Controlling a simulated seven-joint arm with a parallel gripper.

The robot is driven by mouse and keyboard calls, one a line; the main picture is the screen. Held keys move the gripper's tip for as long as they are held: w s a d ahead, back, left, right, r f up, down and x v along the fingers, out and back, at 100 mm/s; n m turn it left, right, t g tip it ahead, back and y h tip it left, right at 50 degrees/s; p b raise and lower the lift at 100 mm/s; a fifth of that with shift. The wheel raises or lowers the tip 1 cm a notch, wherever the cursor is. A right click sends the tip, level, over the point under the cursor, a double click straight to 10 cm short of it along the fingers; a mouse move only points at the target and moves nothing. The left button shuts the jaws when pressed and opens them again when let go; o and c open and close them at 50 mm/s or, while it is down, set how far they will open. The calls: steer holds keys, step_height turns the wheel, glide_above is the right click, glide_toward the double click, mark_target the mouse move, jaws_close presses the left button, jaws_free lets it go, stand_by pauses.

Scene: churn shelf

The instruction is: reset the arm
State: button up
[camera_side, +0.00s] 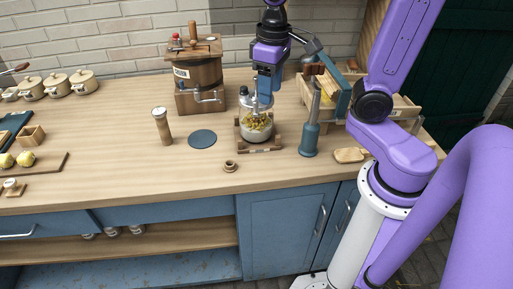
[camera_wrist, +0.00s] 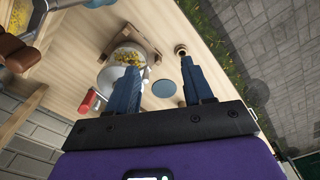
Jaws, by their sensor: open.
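My gripper (camera_side: 265,95) points down over the worktop, in front of or above a glass jar (camera_side: 256,124) with yellow pieces in it. The jar sits on a low wooden stand (camera_side: 262,148). In the wrist view my gripper (camera_wrist: 158,68) has its two blue fingers wide apart with nothing between them. The jar (camera_wrist: 123,60) shows there beside and behind the left finger, partly hidden. I cannot tell how far the fingertips are from the jar's top.
A wooden churn barrel (camera_side: 198,75) with a crank stands behind left. A blue bottle-like tool (camera_side: 310,135) stands right of the jar, before a wooden rack (camera_side: 400,103).

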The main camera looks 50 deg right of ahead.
steer(key=s+a+f+n, duration=0.1)
steer(key=s+f+n, duration=0.1)
steer(key=s+n, duration=0.3)
steer(key=s+a+f+n, duration=0.1)
steer(key=s+f+n, duration=0.2)
steer(key=s, duration=0.7)
steer(key=shift+s+a+n, duration=0.2)
steer(key=shift+s+n, duration=0.15)
steer(key=shift+n, duration=0.65)
steer(key=shift+r, duration=0.1)
